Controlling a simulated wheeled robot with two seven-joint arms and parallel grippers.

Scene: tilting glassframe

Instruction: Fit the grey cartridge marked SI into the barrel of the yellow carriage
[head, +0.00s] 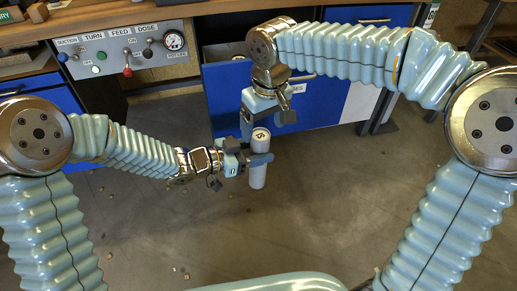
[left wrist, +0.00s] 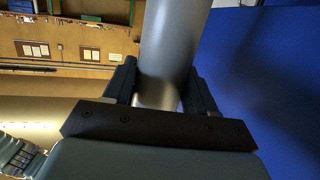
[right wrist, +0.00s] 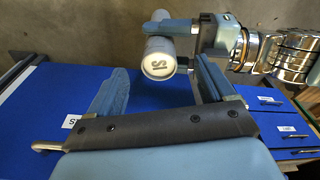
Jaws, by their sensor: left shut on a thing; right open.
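The grey cartridge (head: 258,176) is a cylinder with a pale end cap that reads SI in the right wrist view (right wrist: 160,62). My left gripper (head: 246,160) is shut around its middle and holds it roughly upright in the air. In the left wrist view, the plain grey side of the cartridge (left wrist: 172,48) stands between the fingers. My right gripper (head: 264,116) is open, just above the marked end. In the right wrist view that end shows beyond and between the open fingertips, with no clear contact. I cannot make out the yellow carriage or its barrel in any view.
A grey panel (head: 100,60) with knobs, a red-handled lever (head: 127,71) and a gauge (head: 174,41) is at the back left. A blue drawer (head: 228,92) stands pulled out behind the grippers. The concrete floor (head: 300,220) below is open, with small scattered bits.

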